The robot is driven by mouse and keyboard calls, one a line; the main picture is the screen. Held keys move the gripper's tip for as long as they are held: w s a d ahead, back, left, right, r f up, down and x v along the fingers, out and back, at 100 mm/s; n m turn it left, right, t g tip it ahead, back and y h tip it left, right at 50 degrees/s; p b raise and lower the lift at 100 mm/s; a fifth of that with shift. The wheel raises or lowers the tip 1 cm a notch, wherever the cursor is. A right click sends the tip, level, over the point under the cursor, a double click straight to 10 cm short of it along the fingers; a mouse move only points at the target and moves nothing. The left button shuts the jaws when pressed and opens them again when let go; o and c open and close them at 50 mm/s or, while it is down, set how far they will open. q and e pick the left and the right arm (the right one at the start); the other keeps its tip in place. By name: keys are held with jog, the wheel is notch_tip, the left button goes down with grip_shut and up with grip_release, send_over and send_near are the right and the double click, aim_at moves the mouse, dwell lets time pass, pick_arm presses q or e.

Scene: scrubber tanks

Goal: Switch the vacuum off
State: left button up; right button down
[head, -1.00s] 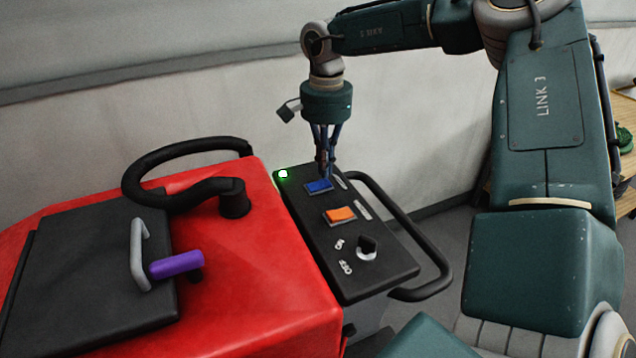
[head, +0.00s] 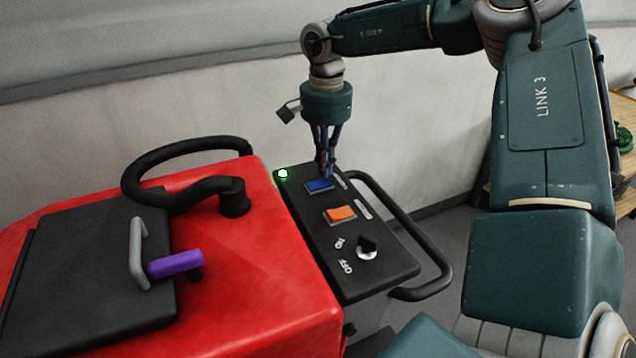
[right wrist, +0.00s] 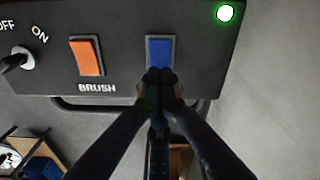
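A blue rocker switch (head: 319,185) sits at the far end of the black control panel (head: 385,280); it also shows in the right wrist view (right wrist: 159,52). Its label is hidden behind my fingers. My right gripper (head: 326,172) points down at the blue switch, with its fingertips together and nothing between them. In the right wrist view the fingertips (right wrist: 160,78) overlap the switch's lower edge; I cannot tell whether they touch it. A green lamp (head: 283,174) is lit beside the switch. My left gripper is not in view.
An orange switch (head: 340,214) labelled BRUSH in the wrist view and an ON/OFF knob (head: 367,247) share the panel. A black handlebar (head: 419,246) runs along the panel's right side. The red machine body (head: 270,290) carries a purple-gripped lever (head: 175,264).

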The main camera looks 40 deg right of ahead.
aim_at(325, 181)
jog(key=shift+f+b, duration=0.7)
jog(key=shift+f, duration=0.2)
jog(key=shift+r, duration=0.15)
jog(key=shift+r+p, duration=2.35)
jog(key=shift+r, duration=1.1)
jog(key=shift+s+f, duration=0.1)
jog(key=shift+f, duration=0.05)
